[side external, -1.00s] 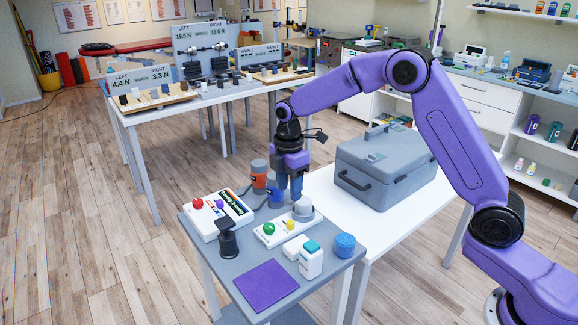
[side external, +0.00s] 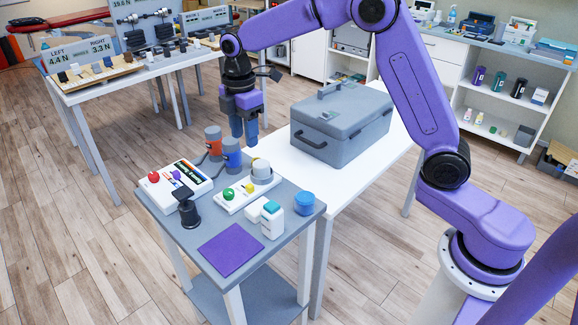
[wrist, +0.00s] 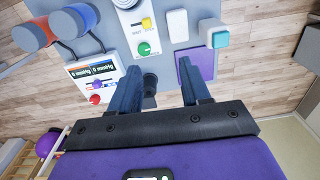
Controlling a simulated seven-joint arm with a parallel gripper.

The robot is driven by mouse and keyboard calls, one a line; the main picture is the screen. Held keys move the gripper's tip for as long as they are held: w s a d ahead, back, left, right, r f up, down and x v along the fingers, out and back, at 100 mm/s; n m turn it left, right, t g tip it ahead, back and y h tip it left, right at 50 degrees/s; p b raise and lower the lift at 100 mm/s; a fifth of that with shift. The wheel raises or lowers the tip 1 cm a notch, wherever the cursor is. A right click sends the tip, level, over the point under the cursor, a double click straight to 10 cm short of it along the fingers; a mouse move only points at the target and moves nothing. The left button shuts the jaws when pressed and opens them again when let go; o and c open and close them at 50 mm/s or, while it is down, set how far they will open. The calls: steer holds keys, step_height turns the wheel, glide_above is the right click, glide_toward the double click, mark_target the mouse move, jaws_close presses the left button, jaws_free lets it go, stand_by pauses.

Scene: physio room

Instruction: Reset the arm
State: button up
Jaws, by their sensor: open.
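My gripper (side external: 246,138) hangs above the back edge of the grey cart top (side external: 175,208), fingers pointing down. In the wrist view its two blue fingers (wrist: 160,88) are spread apart with nothing between them. In the side view it is above and slightly left of a grey round knob (side external: 262,172) on a white panel with green and yellow buttons (side external: 238,196). An orange cylinder (side external: 213,140) and a blue cylinder (side external: 231,155) stand left of and below it. No object is held.
A grey case (side external: 335,130) sits on the white table right of my gripper.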

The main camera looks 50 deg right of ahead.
steer(key=s+a+r+m, duration=0.1)
steer(key=s+r+m, duration=0.15)
steer(key=s, duration=1.75)
steer(key=s+d+f+m, duration=0.1)
steer(key=s+d, duration=0.2)
steer(key=s, duration=0.5)
steer(key=s+d+f+m, duration=0.1)
steer(key=s+d, duration=0.3)
steer(key=s, duration=0.4)
steer(key=shift+s+d+f, duration=0.2)
steer(key=shift+s+f, duration=0.05)
steer(key=shift+f, duration=0.25)
